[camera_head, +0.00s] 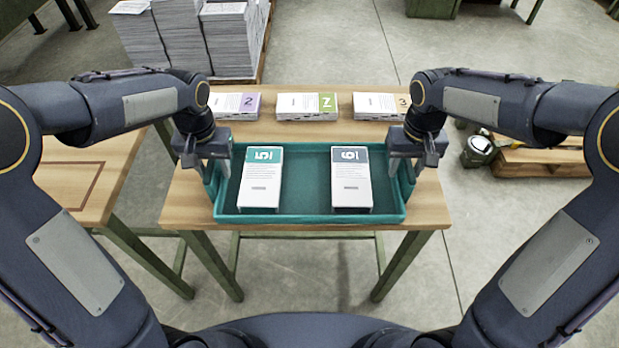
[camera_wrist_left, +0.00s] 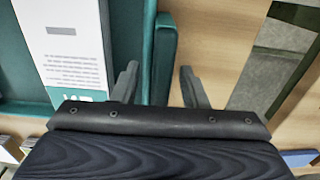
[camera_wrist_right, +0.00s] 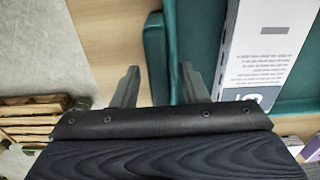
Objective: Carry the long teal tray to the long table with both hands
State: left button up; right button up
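The long teal tray (camera_head: 310,217) lies flat on a wooden table and holds two paper stacks, one labelled 5 (camera_head: 261,180) and one labelled 6 (camera_head: 351,180). My left gripper (camera_head: 211,172) is at the tray's left end; in the left wrist view its open fingers (camera_wrist_left: 158,82) stand on either side of the tray's end wall and handle (camera_wrist_left: 163,60). My right gripper (camera_head: 408,170) is at the right end; in the right wrist view its open fingers (camera_wrist_right: 158,82) likewise straddle the end wall and handle (camera_wrist_right: 154,60). I cannot tell which table is the long one.
Several paper stacks, such as the purple-marked one (camera_head: 235,105), line the table's (camera_head: 420,215) back edge. Another wooden table (camera_head: 75,170) with an inlaid outline stands close at the left. Tall paper piles (camera_head: 190,40) stand behind.

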pick_arm(q)
jog(key=c, duration=0.7)
pick_arm(e)
jog(key=c, duration=0.7)
pick_arm(q)
grip_shut()
pick_arm(e)
grip_shut()
pick_arm(q)
jog(key=shift+a, duration=0.1)
pick_arm(e)
jog(key=shift+d, duration=0.1)
pick_arm(q)
jog(key=shift+r, duration=0.1)
pick_arm(e)
jog(key=shift+r, duration=0.15)
